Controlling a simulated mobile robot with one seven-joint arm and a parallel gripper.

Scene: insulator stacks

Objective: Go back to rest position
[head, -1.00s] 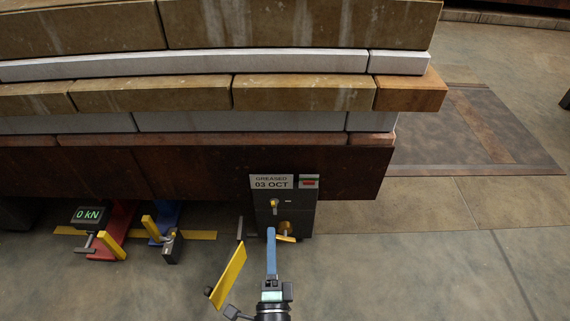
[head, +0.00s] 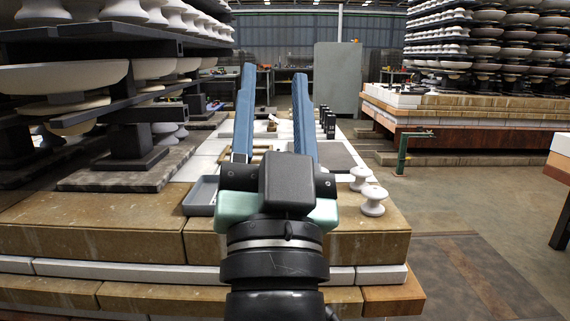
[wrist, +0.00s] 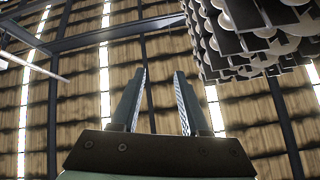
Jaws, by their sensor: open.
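My gripper (head: 273,84) is raised upright in front of the kiln-car deck in the head view, its two blue fingers pointing up and spread apart. Nothing is between them. In the wrist view my gripper (wrist: 160,78) also shows open and empty, with the roof beyond its fingertips. The arm behind the gripper covers the front middle of the deck.
Stacked insulators on shelves (head: 120,85) stand close on the left. Two white insulators (head: 373,200) stand on the brick deck (head: 130,232), right of my gripper. A grey tray (head: 199,196) is left of it. Another loaded stack (head: 480,50) stands back right.

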